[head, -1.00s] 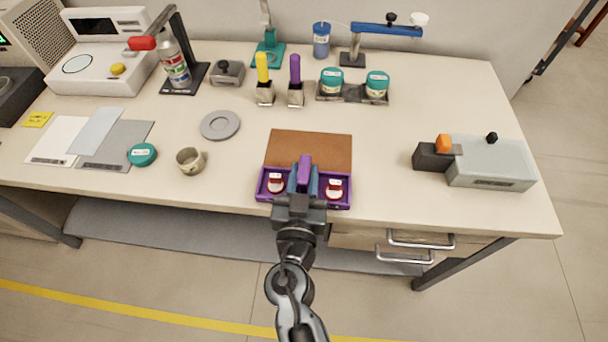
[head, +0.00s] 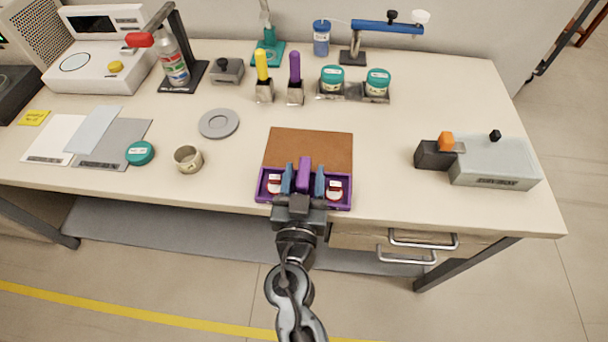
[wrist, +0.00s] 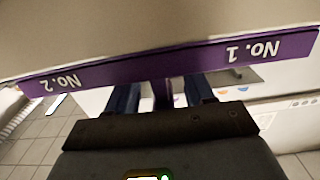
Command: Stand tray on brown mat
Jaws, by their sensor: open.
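The purple tray (head: 264,198) sits at the front edge of the table, on the front part of the brown mat (head: 310,147). It holds a red-and-white jar in its left compartment (head: 274,184) and another in its right (head: 334,189). A purple handle (head: 304,172) stands up at its middle. My gripper (head: 304,180) is open, with one blue finger on each side of the handle and gaps between. In the wrist view the tray's front wall (wrist: 130,68) reads "No. 1" and "No. 2". The tray's underside contact is hidden.
A grey dish (head: 219,124), a small cup (head: 188,159) and a teal lid (head: 140,153) lie to the left. A grey box with an orange knob (head: 492,162) stands at the right. The table between mat and box is clear.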

